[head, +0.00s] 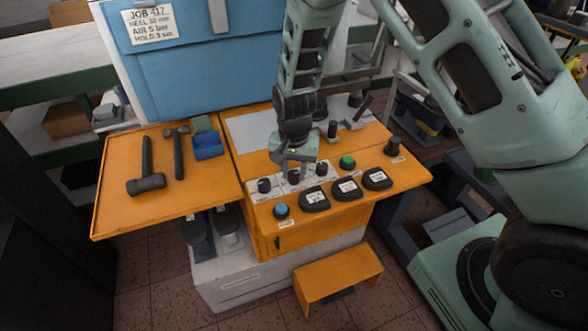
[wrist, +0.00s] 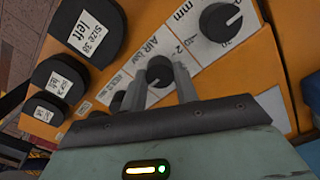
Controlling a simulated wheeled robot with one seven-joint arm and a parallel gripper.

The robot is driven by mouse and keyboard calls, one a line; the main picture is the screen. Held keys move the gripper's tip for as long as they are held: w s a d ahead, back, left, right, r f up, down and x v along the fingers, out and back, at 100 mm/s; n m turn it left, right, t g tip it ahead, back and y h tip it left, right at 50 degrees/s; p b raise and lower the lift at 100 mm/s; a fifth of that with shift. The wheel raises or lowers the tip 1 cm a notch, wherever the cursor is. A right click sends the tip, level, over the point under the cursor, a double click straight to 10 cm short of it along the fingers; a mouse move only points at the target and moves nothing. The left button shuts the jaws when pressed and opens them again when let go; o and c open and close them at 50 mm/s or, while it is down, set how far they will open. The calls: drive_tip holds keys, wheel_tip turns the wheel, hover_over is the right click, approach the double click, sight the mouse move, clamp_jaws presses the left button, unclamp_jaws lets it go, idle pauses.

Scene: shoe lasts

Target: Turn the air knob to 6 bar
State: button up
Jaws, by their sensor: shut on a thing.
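The air knob (wrist: 159,71) is a round black knob on a white plate marked "AIR bar" in the wrist view. It sits between the two fingers of my gripper (wrist: 160,84), which are shut on it. A small light pointer mark shows on the knob, but the bar value it points to cannot be read. In the head view my gripper (head: 294,163) reaches down to the middle knob (head: 294,177) of a row of three on the orange panel, partly hiding it.
A mm knob (wrist: 220,22) and a partly hidden knob (wrist: 117,102) flank it. Black labelled pads (head: 346,188), a blue button (head: 281,210) and a green button (head: 347,162) are close by. Hammers lie on the left shelf (head: 120,215). A card (head: 151,22) reads "AIR 5 bar".

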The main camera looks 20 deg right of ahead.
sight(294, 173)
drive_tip(key=o, duration=1)
wheel_tip(294, 173, up, 17)
drive_tip(key=shift+r+b, duration=0.2)
drive_tip(key=shift+b, duration=0.5)
